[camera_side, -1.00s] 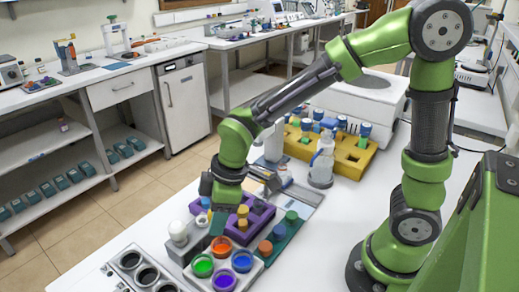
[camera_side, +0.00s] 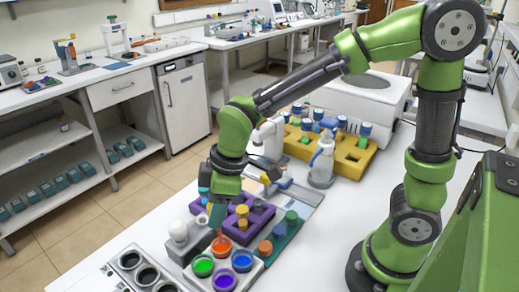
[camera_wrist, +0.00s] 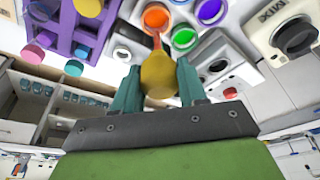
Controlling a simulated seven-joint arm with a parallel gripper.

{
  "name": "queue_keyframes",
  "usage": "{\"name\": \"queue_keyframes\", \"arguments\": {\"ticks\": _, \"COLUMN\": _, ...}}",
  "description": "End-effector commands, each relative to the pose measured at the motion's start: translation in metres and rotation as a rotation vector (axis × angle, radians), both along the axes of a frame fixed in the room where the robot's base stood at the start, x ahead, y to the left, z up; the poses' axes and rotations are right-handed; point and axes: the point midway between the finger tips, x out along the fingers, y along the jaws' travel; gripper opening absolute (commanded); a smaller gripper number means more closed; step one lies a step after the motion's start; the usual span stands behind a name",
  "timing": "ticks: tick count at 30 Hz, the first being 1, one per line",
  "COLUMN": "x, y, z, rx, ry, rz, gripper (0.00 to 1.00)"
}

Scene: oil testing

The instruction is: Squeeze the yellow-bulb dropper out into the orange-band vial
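My gripper (camera_wrist: 160,88) has its teal fingers closed on both sides of the yellow bulb (camera_wrist: 160,76) of the dropper. The dropper's thin orange-red tip points at the orange cup (camera_wrist: 156,17) in the wrist view. In the side view my gripper (camera_side: 216,214) hangs just above the orange cup (camera_side: 220,246); whether the tip is inside it I cannot tell. Vials with an orange top (camera_side: 265,247), a blue top (camera_side: 279,232) and a green top (camera_side: 291,217) stand in a teal rack. I cannot make out which vial has an orange band.
A purple rack (camera_side: 262,216) with several capped items stands right behind my gripper. Green (camera_side: 203,266), purple (camera_side: 225,281) and blue (camera_side: 242,261) cups surround the orange one. A yellow rack (camera_side: 350,160) and a wash bottle (camera_side: 321,165) are farther back.

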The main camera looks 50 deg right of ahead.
Motion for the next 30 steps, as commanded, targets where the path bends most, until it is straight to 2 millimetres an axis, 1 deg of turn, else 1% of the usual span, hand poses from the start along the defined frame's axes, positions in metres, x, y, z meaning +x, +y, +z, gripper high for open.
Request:
{"name": "queue_keyframes", "arguments": {"ticks": 17, "x": 0.0, "y": 0.0, "z": 0.002, "rx": 0.001, "ry": -0.001, "rz": 0.0, "gripper": 0.39}}
{"name": "queue_keyframes", "arguments": {"ticks": 20, "x": 0.001, "y": 0.0, "z": 0.014, "rx": 0.001, "ry": -0.005, "rz": 0.0, "gripper": 0.39}}
{"name": "queue_keyframes", "arguments": {"ticks": 27, "x": 0.001, "y": 0.0, "z": 0.067, "rx": 0.002, "ry": -0.006, "rz": -0.001, "gripper": 0.39}}
{"name": "queue_keyframes", "arguments": {"ticks": 30, "x": 0.001, "y": 0.0, "z": 0.087, "rx": 0.001, "ry": -0.004, "rz": 0.0, "gripper": 0.39}}
